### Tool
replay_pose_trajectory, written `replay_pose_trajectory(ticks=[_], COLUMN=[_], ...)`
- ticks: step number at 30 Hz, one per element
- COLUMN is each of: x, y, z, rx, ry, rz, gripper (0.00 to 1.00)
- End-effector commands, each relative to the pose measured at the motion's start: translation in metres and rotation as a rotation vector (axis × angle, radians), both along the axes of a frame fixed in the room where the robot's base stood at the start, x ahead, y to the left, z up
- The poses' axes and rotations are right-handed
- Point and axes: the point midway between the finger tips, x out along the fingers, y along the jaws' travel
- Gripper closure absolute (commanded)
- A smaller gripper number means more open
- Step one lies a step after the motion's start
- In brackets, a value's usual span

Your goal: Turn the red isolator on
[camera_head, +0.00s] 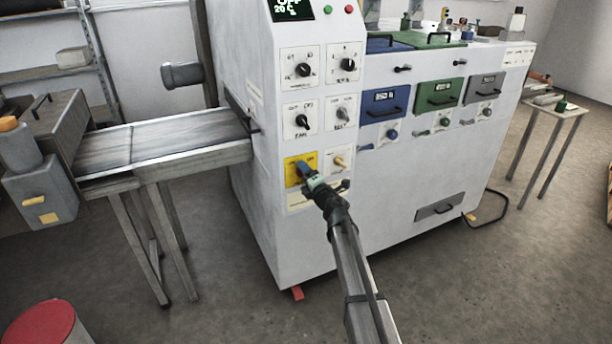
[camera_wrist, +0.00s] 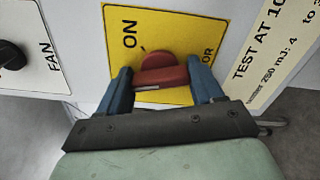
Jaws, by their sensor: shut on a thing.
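The red isolator (camera_wrist: 160,75) is a red rotary handle on a yellow plate (camera_wrist: 187,30) marked "ON", seen close in the wrist view. My gripper (camera_wrist: 162,82) has its two blue fingers on either side of the red handle and is shut on it. In the wrist view the handle's bar lies across between the fingers, and part of the plate lettering is hidden. In the head view my gripper (camera_head: 306,171) is at the yellow plate (camera_head: 291,167) low on the white cabinet's front, and it covers the handle there.
The white cabinet (camera_head: 262,215) carries several other knobs, including the fan knob (camera_wrist: 12,55) left of the plate. A conveyor (camera_head: 165,137) runs out to the left. Blue (camera_head: 383,103) and green (camera_head: 440,94) drawer fronts are to the right. The floor in front is clear.

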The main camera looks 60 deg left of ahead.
Motion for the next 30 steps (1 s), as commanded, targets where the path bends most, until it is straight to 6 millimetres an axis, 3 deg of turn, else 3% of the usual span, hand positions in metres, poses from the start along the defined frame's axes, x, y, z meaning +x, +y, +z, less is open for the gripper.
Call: replay_pose_trajectory(ticks=[30], x=[0.0014], y=[0.0007], z=[-0.0015], rx=[0.001], ry=[0.918], rz=[-0.003], gripper=[0.64])
